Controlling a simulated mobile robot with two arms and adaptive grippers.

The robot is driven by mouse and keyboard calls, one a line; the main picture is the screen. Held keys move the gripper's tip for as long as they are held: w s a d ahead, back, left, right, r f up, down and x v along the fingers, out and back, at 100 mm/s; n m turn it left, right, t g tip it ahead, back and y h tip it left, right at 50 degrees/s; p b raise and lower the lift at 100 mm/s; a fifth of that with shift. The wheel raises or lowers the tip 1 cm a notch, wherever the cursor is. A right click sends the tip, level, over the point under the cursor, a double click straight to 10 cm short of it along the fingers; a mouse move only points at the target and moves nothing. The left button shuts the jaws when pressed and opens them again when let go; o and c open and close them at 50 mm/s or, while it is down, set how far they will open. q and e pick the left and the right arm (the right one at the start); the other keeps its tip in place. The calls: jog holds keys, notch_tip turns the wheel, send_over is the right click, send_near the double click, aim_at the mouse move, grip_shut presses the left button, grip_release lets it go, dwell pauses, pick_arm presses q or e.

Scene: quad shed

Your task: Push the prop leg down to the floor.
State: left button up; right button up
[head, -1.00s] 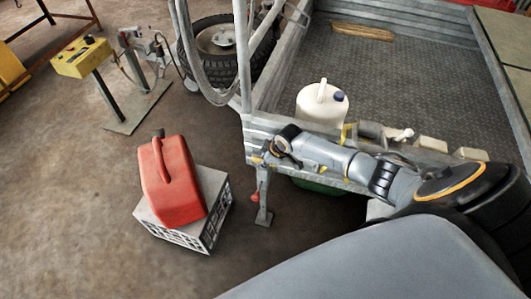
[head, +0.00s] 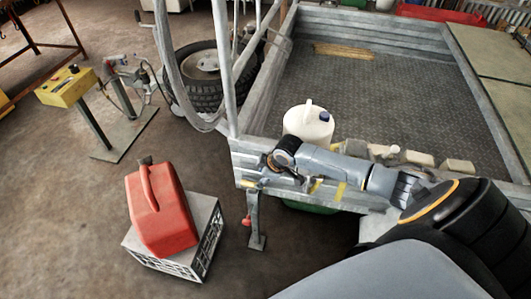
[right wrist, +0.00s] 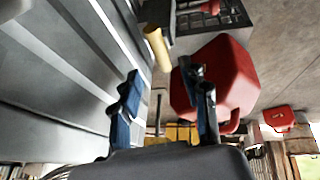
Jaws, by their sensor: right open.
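The prop leg (head: 253,215) is a grey metal post under the front corner of the flat trailer, with a foot plate (head: 256,243) at its lower end. I cannot tell whether the plate touches the floor. A red knob (head: 247,221) shows beside the post. A yellow grip (head: 250,184) shows near its top; the right wrist view has a yellow cylinder (right wrist: 157,47) beyond the fingers. My right gripper (right wrist: 165,105) is open, with nothing between its fingertips; in the head view it is by the trailer corner, partly hidden by its arm. My left gripper is not in view.
A red fuel can (head: 162,210) stands on a grey crate (head: 208,245) left of the leg. A spare wheel (head: 200,80) and a yellow box on a stand (head: 67,86) are farther back. Bare floor lies between.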

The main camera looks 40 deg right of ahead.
jog(key=v, duration=0.4)
jog(key=shift+f, duration=0.2)
dwell(0.3)
